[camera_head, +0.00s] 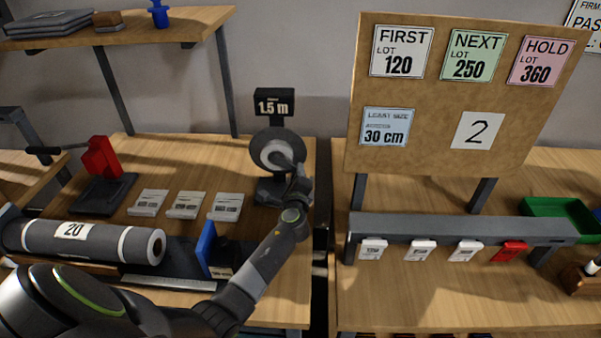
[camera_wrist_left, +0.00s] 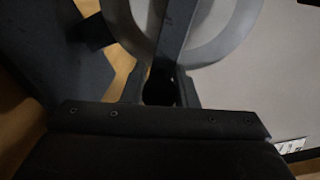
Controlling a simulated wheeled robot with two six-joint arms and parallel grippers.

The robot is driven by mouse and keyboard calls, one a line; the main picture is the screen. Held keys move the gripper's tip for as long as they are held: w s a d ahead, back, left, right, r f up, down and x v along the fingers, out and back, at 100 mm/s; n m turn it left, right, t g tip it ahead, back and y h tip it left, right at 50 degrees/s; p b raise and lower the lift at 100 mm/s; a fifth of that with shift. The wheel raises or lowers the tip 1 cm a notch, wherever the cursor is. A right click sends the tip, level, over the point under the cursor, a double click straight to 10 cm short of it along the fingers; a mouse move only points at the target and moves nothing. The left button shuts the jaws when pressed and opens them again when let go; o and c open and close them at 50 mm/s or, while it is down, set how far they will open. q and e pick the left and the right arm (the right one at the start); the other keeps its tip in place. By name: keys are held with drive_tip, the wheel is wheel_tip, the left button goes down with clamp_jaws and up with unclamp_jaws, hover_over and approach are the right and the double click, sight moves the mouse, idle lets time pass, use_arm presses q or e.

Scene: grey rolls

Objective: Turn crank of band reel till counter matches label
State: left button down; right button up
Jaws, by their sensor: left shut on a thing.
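The band reel (camera_head: 268,150) is a dark disc with a pale grey ring on a dark stand at the back of the left bench. Its counter (camera_head: 274,103) above reads 1.5 m. My left gripper (camera_head: 298,175) is at the right front of the reel, shut on the crank, which it mostly hides. In the left wrist view, the reel (camera_wrist_left: 222,35) fills the top, a dark crank bar (camera_wrist_left: 176,30) crosses it, and a dark round handle end (camera_wrist_left: 158,88) sits at my jaws. My right gripper is not in view.
A grey roll (camera_head: 85,240) labelled 20 lies at the front left. A board (camera_head: 440,165) on the right carries lot labels, a 30 cm card and a 2. A gap separates the benches.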

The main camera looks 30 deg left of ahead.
use_arm(q)
drive_tip(key=a+f+m, duration=0.1)
drive_tip(key=m, duration=0.1)
drive_tip(key=s+f+m, duration=0.1)
drive_tip(key=shift+a+m+y, duration=0.4)
drive_tip(key=shift+s+a+f+m, duration=0.15)
drive_tip(key=shift+a+m, duration=0.3)
drive_tip(key=shift+m, duration=0.35)
drive_tip(key=c, duration=1.2)
unclamp_jaws()
drive_tip(key=shift+a, duration=0.15)
drive_tip(key=shift+o, duration=0.2)
